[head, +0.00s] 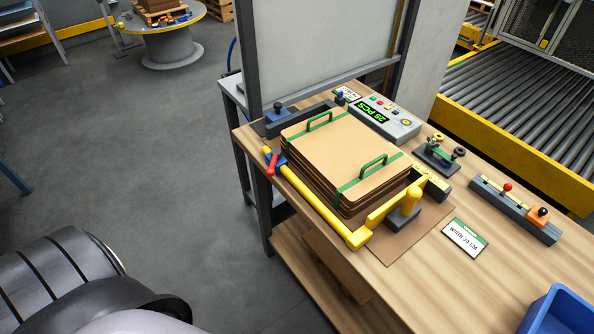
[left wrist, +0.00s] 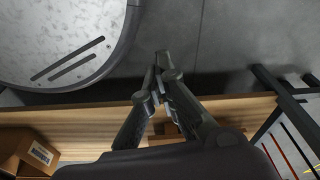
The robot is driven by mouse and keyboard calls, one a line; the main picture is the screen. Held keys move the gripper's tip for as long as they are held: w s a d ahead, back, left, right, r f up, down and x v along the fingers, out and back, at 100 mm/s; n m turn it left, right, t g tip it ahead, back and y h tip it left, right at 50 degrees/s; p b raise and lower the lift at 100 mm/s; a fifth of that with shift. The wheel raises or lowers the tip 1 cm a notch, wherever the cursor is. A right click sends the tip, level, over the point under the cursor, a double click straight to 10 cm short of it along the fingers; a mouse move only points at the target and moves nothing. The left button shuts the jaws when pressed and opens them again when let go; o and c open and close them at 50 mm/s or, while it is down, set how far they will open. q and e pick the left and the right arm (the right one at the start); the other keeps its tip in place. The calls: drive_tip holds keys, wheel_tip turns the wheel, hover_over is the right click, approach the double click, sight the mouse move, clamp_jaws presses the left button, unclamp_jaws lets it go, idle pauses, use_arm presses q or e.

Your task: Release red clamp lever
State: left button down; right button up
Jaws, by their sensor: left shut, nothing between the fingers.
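The red clamp lever (head: 272,162) sits at the left end of the yellow bar (head: 316,204), next to a small blue part, at the table's left edge in the head view. It points down and slightly left. In the left wrist view my left gripper (left wrist: 162,62) is shut and empty, with wooden boards and grey floor beyond it. The red lever does not show in that view. Neither gripper shows in the head view, so I cannot tell the distance to the lever.
A stack of cardboard blanks (head: 345,160) with green straps and handles lies inside the yellow frame on the wooden table (head: 412,285). A counter box (head: 384,117) reads 26 PCS. A blue bin (head: 558,312) stands at the right front. The floor left of the table is clear.

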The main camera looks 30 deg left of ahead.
use_arm(q)
drive_tip(key=w+r+t, duration=0.1)
drive_tip(key=w+r, duration=0.3)
drive_tip(key=r, duration=0.6)
drive_tip(key=w+r+y+b, duration=0.1)
drive_tip(key=w+r, duration=0.2)
drive_tip(key=r, duration=0.6)
drive_tip(key=w+r+t, duration=0.1)
drive_tip(key=w+r, duration=0.3)
drive_tip(key=r, duration=0.6)
drive_tip(key=w+a+r+t+y, duration=0.5)
drive_tip(key=w+a+r+y, duration=0.2)
drive_tip(key=w+a+r, duration=0.15)
drive_tip(key=w+d+r+m+t+y, duration=0.2)
drive_tip(key=w+d+r+m+t, duration=0.2)
drive_tip(key=w+r+m+t, duration=0.1)
wheel_tip(320, 180, up, 3)
drive_tip(key=shift+d+f+m+y, duration=0.2)
drive_tip(key=shift+d+m+y, duration=0.1)
drive_tip(key=shift+d+m, duration=0.15)
drive_tip(key=shift+w+a, duration=0.1)
